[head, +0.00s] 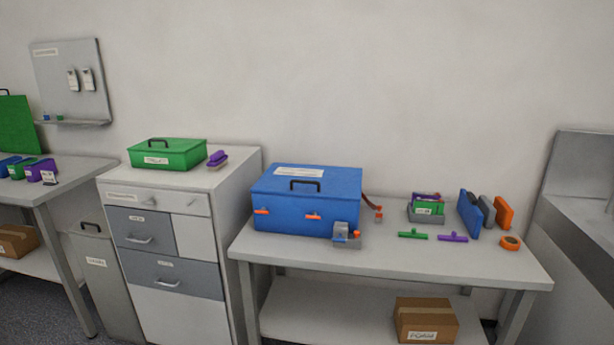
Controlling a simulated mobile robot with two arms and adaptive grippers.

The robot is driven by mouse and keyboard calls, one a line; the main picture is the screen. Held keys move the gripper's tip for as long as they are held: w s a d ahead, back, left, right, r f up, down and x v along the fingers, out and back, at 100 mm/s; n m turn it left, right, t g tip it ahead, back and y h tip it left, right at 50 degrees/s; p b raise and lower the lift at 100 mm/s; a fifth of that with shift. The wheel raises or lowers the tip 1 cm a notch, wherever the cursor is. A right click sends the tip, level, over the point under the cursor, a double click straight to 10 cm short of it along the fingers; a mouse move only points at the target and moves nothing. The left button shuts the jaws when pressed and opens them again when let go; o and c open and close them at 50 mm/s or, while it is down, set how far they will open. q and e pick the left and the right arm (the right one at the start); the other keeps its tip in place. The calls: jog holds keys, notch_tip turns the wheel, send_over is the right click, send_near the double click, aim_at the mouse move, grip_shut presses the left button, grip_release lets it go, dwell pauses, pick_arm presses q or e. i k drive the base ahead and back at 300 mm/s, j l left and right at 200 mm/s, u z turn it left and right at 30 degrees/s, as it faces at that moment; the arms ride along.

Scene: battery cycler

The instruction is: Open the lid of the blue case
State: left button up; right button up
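The blue case (280,213) stands on the left part of the white table in the head view. Its lid (340,181) is closed and carries a black handle (305,184) and a white label. Two orange latches show on the front, a left latch (262,211) and a right latch (313,216). Whether the latches are fastened is too small to tell. Neither of my grippers is in view.
A small grey device (346,236) stands close to the case's front right corner. Green (413,235) and purple (453,237) tools, a grey bin (426,216) and upright plates (469,214) lie further right. A green case (168,154) sits on the cabinet at left. The table's front right is clear.

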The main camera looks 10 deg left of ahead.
aim_at(331, 182)
jog(key=i+j+u, duration=0.35)
jog(key=i+u, duration=0.35)
jog(key=i, duration=0.25)
